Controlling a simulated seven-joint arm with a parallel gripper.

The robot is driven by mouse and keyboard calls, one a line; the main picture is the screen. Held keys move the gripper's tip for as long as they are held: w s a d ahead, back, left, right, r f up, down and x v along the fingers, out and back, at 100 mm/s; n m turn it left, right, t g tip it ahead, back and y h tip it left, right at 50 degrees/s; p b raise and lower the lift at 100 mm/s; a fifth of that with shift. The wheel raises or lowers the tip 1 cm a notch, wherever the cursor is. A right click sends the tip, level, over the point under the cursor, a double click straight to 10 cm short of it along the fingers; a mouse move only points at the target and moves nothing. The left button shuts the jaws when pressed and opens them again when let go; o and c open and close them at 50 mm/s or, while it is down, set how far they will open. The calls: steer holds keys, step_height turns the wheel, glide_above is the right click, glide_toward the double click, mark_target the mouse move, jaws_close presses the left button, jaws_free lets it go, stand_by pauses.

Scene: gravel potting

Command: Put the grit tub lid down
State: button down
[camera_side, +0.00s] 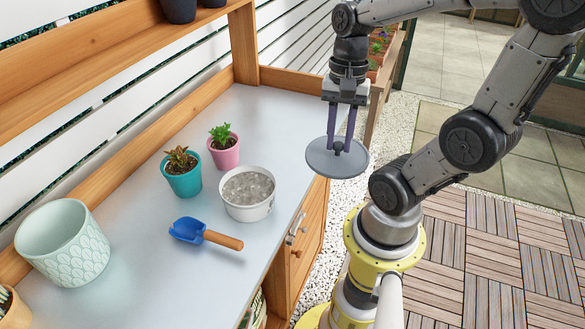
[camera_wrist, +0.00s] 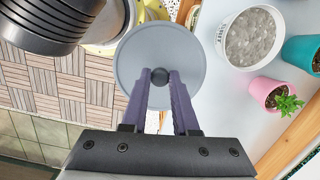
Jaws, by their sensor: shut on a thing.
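The grit tub lid (camera_side: 325,160) is a flat grey disc with a dark round knob. My gripper (camera_side: 340,142) is shut on the knob and holds the lid level in the air, by the right edge of the bench. The wrist view shows the lid (camera_wrist: 135,60) below my gripper's purple fingers (camera_wrist: 160,78), the knob between their tips. The grit tub (camera_side: 247,206) is white, open and filled with grey grit, left of the lid on the bench. It also shows in the wrist view (camera_wrist: 228,56), right of the lid and apart from it.
On the bench (camera_side: 275,120) stand a teal pot (camera_side: 184,183) and a pink pot (camera_side: 225,156), both planted, and a large pale green pot (camera_side: 65,255). A blue scoop (camera_side: 187,231) lies in front of the tub. The bench's back right part is clear.

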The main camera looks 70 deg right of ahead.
steer(key=shift+d, duration=0.2)
steer(key=w+d+f, duration=0.2)
steer(key=w+f, duration=0.1)
steer(key=w, duration=0.1)
steer(key=w+d+f, duration=0.1)
steer(key=w+f, duration=0.2)
steer(key=w, duration=0.1)
steer(key=w+d+f, duration=0.2)
steer(key=w+f, duration=0.1)
steer(key=w, duration=0.1)
steer(key=shift+d, duration=0.3)
steer(key=shift+w+f, duration=0.1)
steer(key=shift+f, duration=0.2)
steer(key=shift+w+d+f, duration=0.15)
steer(key=shift+f, duration=1.55)
steer(key=shift+f, duration=0.1)
steer(key=c, duration=0.7)
jaws_free()
